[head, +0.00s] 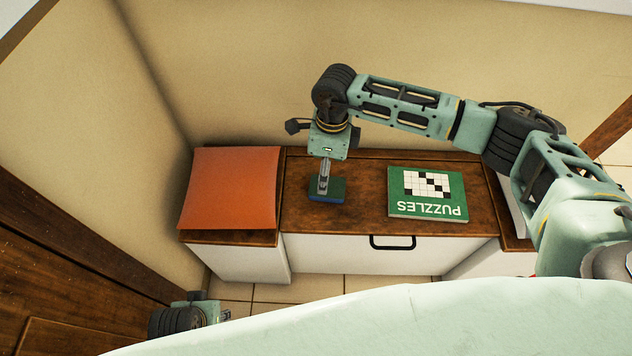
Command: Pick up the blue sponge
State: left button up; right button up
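The blue sponge (335,197), with a dark green top and a blue lower edge, lies on the brown wooden top near its middle. My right gripper (323,188) points down at the sponge. Its fingers overlap the sponge's left part in the picture. They show as one narrow shape, so I cannot tell whether they are open or closed on it. My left gripper (226,314) is low at the left, above the floor and away from the sponge. Only a small part of its fingers shows.
A green puzzles book (428,193) lies right of the sponge. An orange-red flat item (231,187) covers the left part of the wooden top (300,230). A white drawer front with a black handle (392,243) is below. Walls stand behind and left.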

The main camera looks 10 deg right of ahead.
aim_at(336, 185)
jog(key=shift+w+d+f+h, duration=0.15)
jog(key=shift+w+d+h, duration=0.25)
jog(key=shift+d, duration=0.15)
jog(key=shift+d+f, duration=0.1)
jog(key=shift+f, duration=0.15)
jog(key=f, duration=0.3)
jog(key=f+b, duration=0.1)
jog(key=f, duration=0.1)
jog(key=shift+s+a+f, duration=0.25)
jog(key=shift+f, duration=0.55)
pick_arm(q)
jog(key=r, duration=0.4)
jog(key=shift+w+a+r, duration=0.1)
jog(key=shift+w+r, duration=0.2)
jog(key=shift+r, duration=0.1)
pick_arm(e)
jog(key=shift+c, duration=0.6)
jog(key=c, duration=0.7)
